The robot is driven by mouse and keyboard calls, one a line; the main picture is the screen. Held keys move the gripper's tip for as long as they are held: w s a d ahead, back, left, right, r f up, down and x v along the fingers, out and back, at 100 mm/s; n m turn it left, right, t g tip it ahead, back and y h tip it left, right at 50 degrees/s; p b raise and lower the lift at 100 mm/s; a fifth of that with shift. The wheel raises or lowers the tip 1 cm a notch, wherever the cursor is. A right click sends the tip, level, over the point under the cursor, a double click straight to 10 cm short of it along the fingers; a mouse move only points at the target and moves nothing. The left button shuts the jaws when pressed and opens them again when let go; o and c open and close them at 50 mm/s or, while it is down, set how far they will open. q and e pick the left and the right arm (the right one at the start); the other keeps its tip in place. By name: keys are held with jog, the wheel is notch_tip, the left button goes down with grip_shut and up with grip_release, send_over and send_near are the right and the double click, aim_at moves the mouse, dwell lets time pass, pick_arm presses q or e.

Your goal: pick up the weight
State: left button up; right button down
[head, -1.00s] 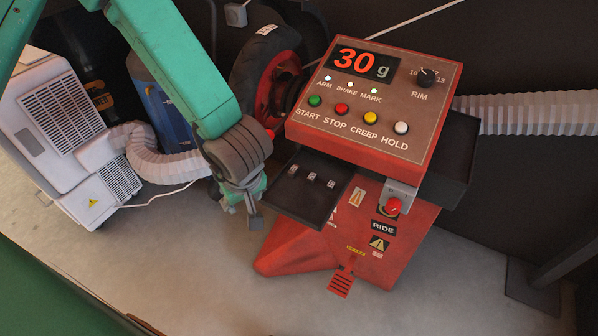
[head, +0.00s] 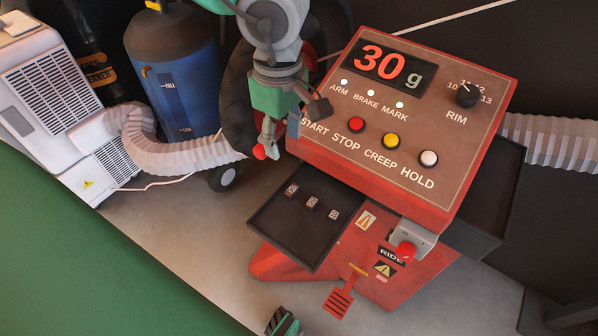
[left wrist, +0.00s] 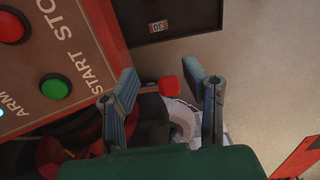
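Several small dark weights with pale labels lie in a row on the black tray (head: 272,228) of the red machine, including a left one (head: 291,188), a middle one (head: 312,202) and a right one (head: 333,214). In the left wrist view, a weight marked 30 (left wrist: 157,27) lies on the tray, beyond the fingertips. My left gripper (head: 281,133) is above and left of the tray, beside the panel's left edge. Its fingers (left wrist: 160,72) stand apart with no weight between them. Part of my right gripper (head: 283,322) seems to show at the bottom edge.
The red control panel (head: 450,95) displays 30 g. A red knob (head: 260,152) shows close by my left gripper, and appears between its fingers in the wrist view (left wrist: 168,86). A blue tank (head: 178,75) and white hose (head: 165,158) stand left. A red button (head: 404,252) is below the panel.

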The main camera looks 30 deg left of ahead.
pick_arm(q)
jog(key=b, duration=0.4)
send_over(290, 189)
jog(key=d, duration=0.1)
notch_tip(290, 189, down, 7)
jog(key=shift+f, duration=0.4)
jog(key=shift+a+f, duration=0.4)
jog(key=shift+a, duration=0.2)
jog(key=f+b, duration=0.2)
jog(key=f, duration=0.1)
jog(key=f+b, duration=0.1)
jog(key=shift+w+d+f+b, duration=0.1)
jog(key=shift+d+f+b, duration=0.15)
jog(key=shift+b, duration=0.15)
jog(key=shift+d+f, duration=0.1)
jog(key=shift+d, duration=0.25)
jog(key=shift+a, duration=0.35)
jog(key=c, duration=0.7)
jog(key=shift+a, duration=0.15)
pick_arm(e)
notch_tip(290, 189, down, 8)
jog(key=shift+s+d, duration=0.2)
jog(key=shift+d, duration=0.1)
